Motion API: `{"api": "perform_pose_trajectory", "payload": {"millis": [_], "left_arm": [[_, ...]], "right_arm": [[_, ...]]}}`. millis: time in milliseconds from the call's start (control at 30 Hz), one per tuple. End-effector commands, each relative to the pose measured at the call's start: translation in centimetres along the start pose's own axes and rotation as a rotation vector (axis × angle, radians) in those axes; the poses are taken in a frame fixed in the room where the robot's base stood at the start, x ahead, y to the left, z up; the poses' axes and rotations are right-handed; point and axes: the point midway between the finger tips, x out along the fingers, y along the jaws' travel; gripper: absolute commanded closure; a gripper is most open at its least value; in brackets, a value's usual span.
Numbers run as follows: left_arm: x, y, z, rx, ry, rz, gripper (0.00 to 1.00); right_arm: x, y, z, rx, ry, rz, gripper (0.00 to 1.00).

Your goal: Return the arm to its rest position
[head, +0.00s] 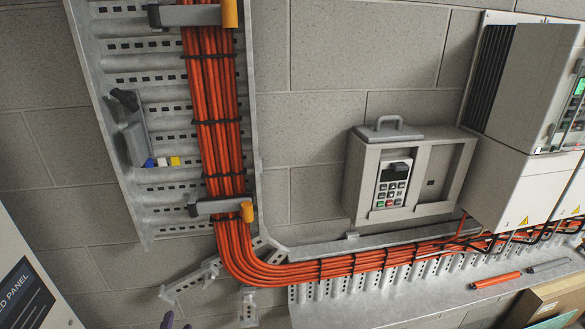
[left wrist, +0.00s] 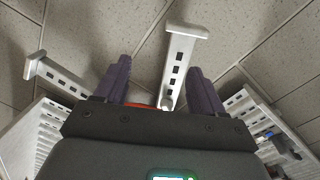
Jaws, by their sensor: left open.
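My left gripper (head: 177,322) shows only as dark purple fingertips at the bottom edge of the head view, left of centre. The rest of that arm is outside the head view. In the left wrist view the left gripper (left wrist: 161,75) has its two purple fingers spread wide apart. A perforated grey metal bracket (left wrist: 178,70) shows beyond the gap, and I see nothing held. My right gripper is in neither view.
A cable tray (head: 155,215) on the block wall carries bundled orange cables (head: 212,120), which bend right towards white drives (head: 520,180). Bracket arms (head: 190,280) stick out near the gripper. A grey keypad box (head: 405,175), a metal ledge (head: 370,310) and a white panel (head: 30,275) stand around.

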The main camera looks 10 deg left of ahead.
Motion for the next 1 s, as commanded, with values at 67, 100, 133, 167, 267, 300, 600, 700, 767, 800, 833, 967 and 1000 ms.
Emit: {"api": "perform_pose_trajectory", "payload": {"millis": [67,100,133,167,267,300,600,700,767,800,833,967,1000], "left_arm": [[-2.4,2.6,1.4,-0.008,-0.024,0.047,0.31],[-3.9,3.6,1.6,-0.022,-0.027,0.068,0.31],[-5.1,4.2,1.6,-0.034,-0.026,0.087,0.31],[-6.3,4.9,1.5,-0.048,-0.029,0.113,0.31],[-10.8,7.2,0.9,-0.135,-0.066,0.250,0.31],[-12.9,8.0,0.5,-0.186,-0.092,0.321,0.31],[-25.6,8.0,-3.0,-0.502,-0.375,0.772,0.31],[-28.2,6.6,-3.8,-0.551,-0.477,0.850,0.31],[-29.4,5.8,-4.0,-0.569,-0.537,0.883,0.31],[-30.3,5.5,-4.0,-0.577,-0.582,0.902,0.31],[-31.0,5.2,-4.0,-0.582,-0.618,0.915,0.31],[-33.6,5.2,-2.8,-0.637,-0.823,0.942,0.31],[-33.6,3.2,-3.9,-0.633,-0.810,0.942,0.31]], "right_arm": [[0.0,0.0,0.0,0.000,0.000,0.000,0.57],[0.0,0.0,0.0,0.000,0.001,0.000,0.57],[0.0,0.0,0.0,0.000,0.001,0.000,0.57],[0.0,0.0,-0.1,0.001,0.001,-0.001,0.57],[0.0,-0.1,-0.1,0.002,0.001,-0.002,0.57],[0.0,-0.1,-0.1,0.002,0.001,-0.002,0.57],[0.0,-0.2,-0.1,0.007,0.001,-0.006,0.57],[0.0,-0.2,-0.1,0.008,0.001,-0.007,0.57],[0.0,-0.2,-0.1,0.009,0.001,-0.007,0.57],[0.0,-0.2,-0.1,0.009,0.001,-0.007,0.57],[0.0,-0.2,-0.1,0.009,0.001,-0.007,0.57],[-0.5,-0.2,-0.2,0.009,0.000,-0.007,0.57],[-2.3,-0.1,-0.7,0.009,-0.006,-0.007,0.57]]}}
